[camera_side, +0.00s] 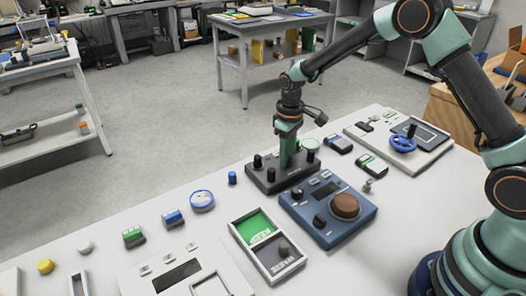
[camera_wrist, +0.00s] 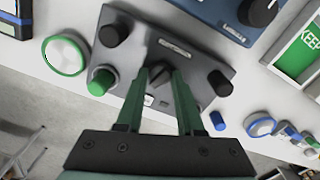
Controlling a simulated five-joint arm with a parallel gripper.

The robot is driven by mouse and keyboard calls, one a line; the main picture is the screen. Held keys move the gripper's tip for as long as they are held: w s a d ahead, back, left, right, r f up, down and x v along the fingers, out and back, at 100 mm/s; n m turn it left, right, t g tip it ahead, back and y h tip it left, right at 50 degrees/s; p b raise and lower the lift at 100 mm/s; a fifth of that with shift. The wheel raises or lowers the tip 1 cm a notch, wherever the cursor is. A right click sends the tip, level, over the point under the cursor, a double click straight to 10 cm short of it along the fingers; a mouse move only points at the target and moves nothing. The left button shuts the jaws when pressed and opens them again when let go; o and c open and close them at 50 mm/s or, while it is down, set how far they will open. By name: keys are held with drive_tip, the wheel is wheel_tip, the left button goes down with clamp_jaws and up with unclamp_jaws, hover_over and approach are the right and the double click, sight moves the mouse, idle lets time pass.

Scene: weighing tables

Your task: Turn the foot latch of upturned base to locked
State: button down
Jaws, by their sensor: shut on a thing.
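The upturned base (camera_side: 262,180) is a dark grey plate lying on the white table, with its black feet pointing up. In the wrist view the base (camera_wrist: 205,62) shows a small label, several black feet and one green-topped foot (camera_wrist: 100,82). My gripper (camera_side: 288,166) points straight down over the middle of the base. In the wrist view its green fingers (camera_wrist: 160,76) are shut on a small dark part, the foot latch (camera_wrist: 163,75), low on the plate. The fingers hide most of the latch, so I cannot tell which way it is turned.
A blue device with a brown knob (camera_side: 344,205) stands close in front of the base. A green-and-black tray (camera_side: 236,246) lies nearer. A blue-rimmed disc (camera_side: 202,200) and a blue cylinder (camera_side: 232,178) are left of the base. A panel with a blue handwheel (camera_side: 403,142) is behind right.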

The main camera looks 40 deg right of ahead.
drive_tip(key=shift+n, duration=1.7)
drive_tip(key=shift+r+n, duration=0.1)
drive_tip(key=shift+n, duration=0.2)
drive_tip(key=c, duration=0.5)
unclamp_jaws()
drive_tip(key=shift+r, duration=6)
